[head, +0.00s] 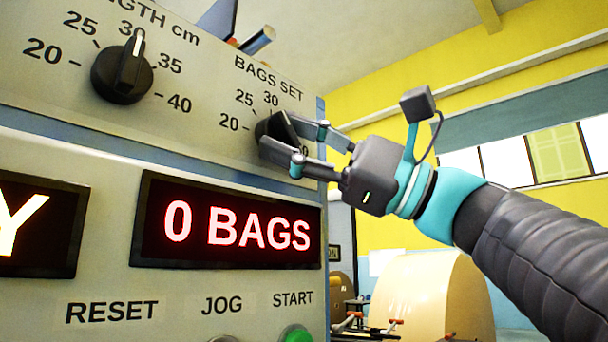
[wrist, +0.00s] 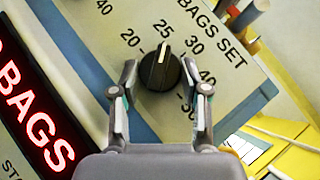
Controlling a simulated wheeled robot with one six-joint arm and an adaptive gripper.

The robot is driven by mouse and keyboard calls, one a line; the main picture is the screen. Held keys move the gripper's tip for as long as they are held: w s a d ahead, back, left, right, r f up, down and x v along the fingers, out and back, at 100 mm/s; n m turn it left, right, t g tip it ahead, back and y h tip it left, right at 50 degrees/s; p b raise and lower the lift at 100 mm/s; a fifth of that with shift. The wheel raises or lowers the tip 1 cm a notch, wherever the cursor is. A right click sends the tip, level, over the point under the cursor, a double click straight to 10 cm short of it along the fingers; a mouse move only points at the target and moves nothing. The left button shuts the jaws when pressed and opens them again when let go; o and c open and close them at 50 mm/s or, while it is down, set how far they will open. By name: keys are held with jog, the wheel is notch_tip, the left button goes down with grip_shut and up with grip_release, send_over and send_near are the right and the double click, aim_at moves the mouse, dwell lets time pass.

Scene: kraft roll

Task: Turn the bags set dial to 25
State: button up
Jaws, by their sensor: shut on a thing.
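The bags set dial (head: 268,129) is a black round knob on the grey panel, under the printed words BAGS SET. In the wrist view the dial (wrist: 160,76) shows a white pointer line aimed at or very near the 25 mark. My gripper (head: 281,135) is shut on the dial, with one finger on each side of it. In the wrist view the gripper (wrist: 160,70) has its two fingers flanking the knob. In the head view the fingers hide part of the dial and some of its numbers.
The length dial (head: 122,72) sits to the left, its pointer near 30. A red display (head: 235,222) below reads 0 BAGS. A green START button (head: 297,335) is at the bottom edge. A large kraft roll (head: 435,295) stands beyond the panel at right.

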jog(key=shift+r+n+g+h, duration=0.1)
jog(key=shift+n+g+h, duration=0.3)
jog(key=shift+n, duration=0.3)
jog(key=o, duration=1.1)
jog(key=shift+o, duration=0.2)
jog(key=v, duration=1.2)
jog(key=shift+r, duration=0.1)
jog(key=shift+w+n, duration=0.1)
jog(key=shift+n, duration=0.2)
